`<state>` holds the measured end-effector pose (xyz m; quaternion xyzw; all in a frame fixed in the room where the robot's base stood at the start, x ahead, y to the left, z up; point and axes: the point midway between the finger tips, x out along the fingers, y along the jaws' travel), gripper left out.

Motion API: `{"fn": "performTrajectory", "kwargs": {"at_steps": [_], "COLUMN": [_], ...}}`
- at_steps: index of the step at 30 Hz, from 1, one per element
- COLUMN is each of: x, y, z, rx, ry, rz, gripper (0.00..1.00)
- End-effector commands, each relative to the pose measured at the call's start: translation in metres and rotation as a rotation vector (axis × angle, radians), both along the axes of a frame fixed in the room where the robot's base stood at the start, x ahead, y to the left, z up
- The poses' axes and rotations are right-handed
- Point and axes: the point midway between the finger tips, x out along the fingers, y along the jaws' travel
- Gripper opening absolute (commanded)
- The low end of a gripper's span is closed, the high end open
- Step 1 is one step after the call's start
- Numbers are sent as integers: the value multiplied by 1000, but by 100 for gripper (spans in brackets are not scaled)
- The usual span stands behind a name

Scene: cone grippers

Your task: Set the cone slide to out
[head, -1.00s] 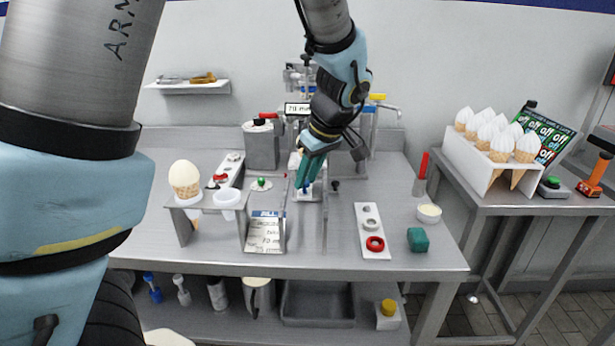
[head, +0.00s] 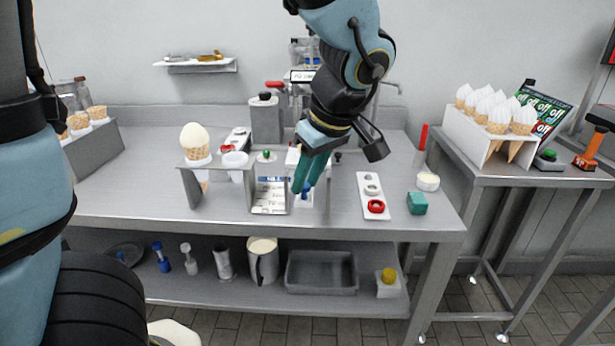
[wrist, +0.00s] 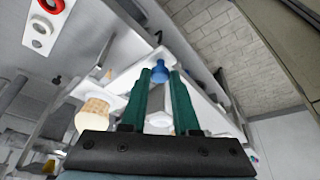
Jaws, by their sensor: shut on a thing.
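A blue knob (wrist: 160,72) sits between the green fingertips of my gripper (wrist: 160,78) in the wrist view, and the gripper is shut on it. In the head view the gripper (head: 303,188) reaches down from above at the middle of the table. The blue knob (head: 307,189) shows there beside the fingertips, over a small white piece (head: 302,201) that looks like the cone slide. The fingers and arm hide much of the slide and the machine behind it.
A white strip with rings (head: 366,180) and a teal block (head: 417,203) lie right. A cone rack (head: 480,157) stands on the right table.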

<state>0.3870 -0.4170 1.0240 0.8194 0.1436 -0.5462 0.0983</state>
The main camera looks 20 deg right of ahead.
Motion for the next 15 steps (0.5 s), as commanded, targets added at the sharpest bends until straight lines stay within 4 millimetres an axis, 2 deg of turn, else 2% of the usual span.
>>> {"fn": "performTrajectory", "kwargs": {"at_steps": [5, 6, 13, 15], "x": [-4, -4, -3, -3], "y": [2, 2, 2, 1], "z": [-1, -1, -1, -1], "rx": [8, 8, 7, 6], "ry": [7, 7, 6, 5], "rz": [1, 1, 0, 0], "gripper": [0, 30, 56, 59]}}
